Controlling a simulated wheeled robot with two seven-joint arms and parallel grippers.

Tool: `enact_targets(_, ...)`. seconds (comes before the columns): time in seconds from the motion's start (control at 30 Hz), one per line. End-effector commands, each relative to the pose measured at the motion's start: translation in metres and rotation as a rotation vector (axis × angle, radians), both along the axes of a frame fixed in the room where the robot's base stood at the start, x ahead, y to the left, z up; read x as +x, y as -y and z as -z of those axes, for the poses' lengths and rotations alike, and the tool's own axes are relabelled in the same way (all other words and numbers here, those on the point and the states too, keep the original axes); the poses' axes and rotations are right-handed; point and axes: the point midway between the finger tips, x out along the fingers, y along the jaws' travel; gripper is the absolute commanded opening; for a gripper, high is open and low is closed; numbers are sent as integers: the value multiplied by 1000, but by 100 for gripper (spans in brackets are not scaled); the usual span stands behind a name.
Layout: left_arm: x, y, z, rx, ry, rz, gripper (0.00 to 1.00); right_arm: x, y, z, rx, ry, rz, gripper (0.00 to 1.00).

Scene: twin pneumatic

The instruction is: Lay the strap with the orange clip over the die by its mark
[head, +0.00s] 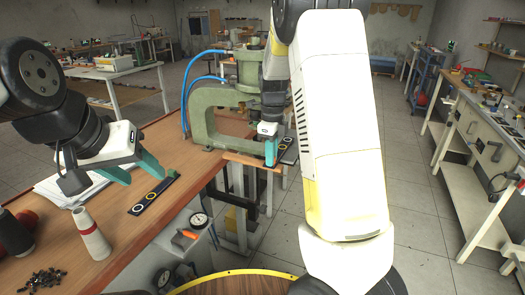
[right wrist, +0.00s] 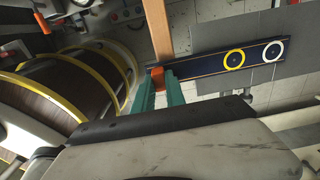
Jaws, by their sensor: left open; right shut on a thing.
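A dark strap with a yellow ring and a white ring (right wrist: 254,56) has an orange clip (right wrist: 157,72) at one end. My right gripper (right wrist: 160,86) is shut on the clip end, and the strap extends to the right in the right wrist view. In the head view the same strap (head: 288,150) shows beside my right gripper (head: 271,152), at the green press (head: 205,120). I cannot make out the die or its mark. My left gripper (head: 133,168) is open and empty above the wooden table, near a second dark strap with rings (head: 153,194).
A grey and red cone (head: 92,236), dark screws (head: 42,280) and papers (head: 65,187) are on the wooden table (head: 125,225). A dial gauge (head: 199,220) is at the table's edge. A yellow-rimmed round wooden top (head: 235,284) is in front. Blue hoses (head: 190,85) run to the press.

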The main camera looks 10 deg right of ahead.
Motion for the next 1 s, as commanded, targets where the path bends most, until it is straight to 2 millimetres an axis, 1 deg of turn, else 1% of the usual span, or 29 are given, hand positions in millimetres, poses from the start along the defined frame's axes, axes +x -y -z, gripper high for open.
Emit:
enact_targets(0.73, 0, 0, 0, 0, 0, 0, 52, 0, 0, 6, 1, -1, 0, 0)
enact_targets(0.77, 0, 0, 0, 0, 0, 0, 52, 0, 0, 6, 1, -1, 0, 17)
enact_targets(0.8, 0, 0, 0, 0, 0, 0, 52, 0, 0, 6, 1, -1, 0, 25)
enact_targets(0.87, 0, 0, 0, 0, 0, 0, 52, 0, 0, 6, 0, 0, 0, 37)
enact_targets(0.9, 0, 0, 0, 0, 0, 0, 52, 0, 0, 6, 0, 0, 0, 41)
enact_targets(1.0, 0, 0, 0, 0, 0, 0, 52, 0, 0, 6, 0, 0, 0, 41)
